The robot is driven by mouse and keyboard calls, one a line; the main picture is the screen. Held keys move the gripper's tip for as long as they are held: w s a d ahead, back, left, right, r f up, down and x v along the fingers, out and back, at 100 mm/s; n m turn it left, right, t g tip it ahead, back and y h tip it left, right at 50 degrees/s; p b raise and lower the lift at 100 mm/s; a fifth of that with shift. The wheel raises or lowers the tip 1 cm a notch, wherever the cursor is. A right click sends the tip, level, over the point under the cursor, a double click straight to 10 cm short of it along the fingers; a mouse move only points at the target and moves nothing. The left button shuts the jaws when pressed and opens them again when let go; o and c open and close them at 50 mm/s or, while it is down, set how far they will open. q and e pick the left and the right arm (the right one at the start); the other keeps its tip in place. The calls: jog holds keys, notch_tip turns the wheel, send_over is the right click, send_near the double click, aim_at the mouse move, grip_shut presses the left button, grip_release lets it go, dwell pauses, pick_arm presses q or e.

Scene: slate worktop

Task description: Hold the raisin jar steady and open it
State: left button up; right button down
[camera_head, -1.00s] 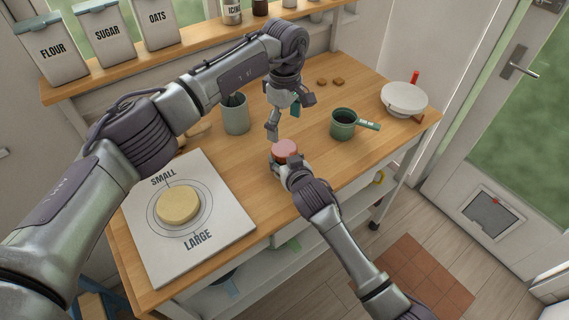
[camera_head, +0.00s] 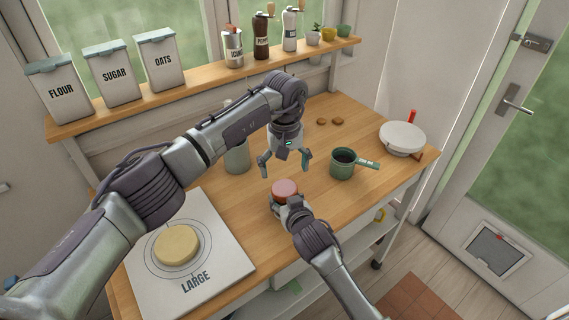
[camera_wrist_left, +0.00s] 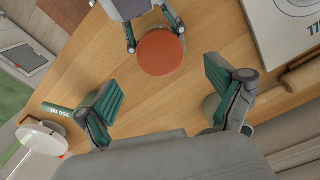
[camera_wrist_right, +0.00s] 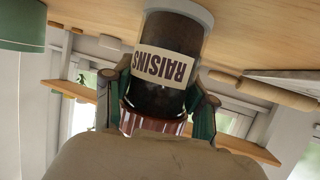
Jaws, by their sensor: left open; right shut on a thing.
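The raisin jar stands upright on the wooden worktop, its red lid (camera_head: 285,187) on top. In the right wrist view the dark jar (camera_wrist_right: 165,62) appears upside down with a cream RAISINS label. My right gripper (camera_head: 287,203) is shut on the jar from the front; its fingers (camera_wrist_right: 160,100) lie on both sides near the lid end. My left gripper (camera_head: 284,166) is open and empty above and behind the jar, fingers pointing down and spread. In the left wrist view the lid (camera_wrist_left: 160,52) lies just beyond the gap between the left fingers (camera_wrist_left: 160,88), apart from them.
A green pot (camera_head: 342,166) stands right of the jar, a grey-green canister (camera_head: 237,158) to the left. A white board (camera_head: 211,282) with yellow dough (camera_head: 176,245) lies front left. A shelf (camera_head: 205,80) runs along the back.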

aim_at(285, 188)
pick_arm(q)
notch_tip(285, 188, down, 7)
jog(key=shift+r, duration=0.2)
pick_arm(e)
jog(key=shift+f, duration=0.15)
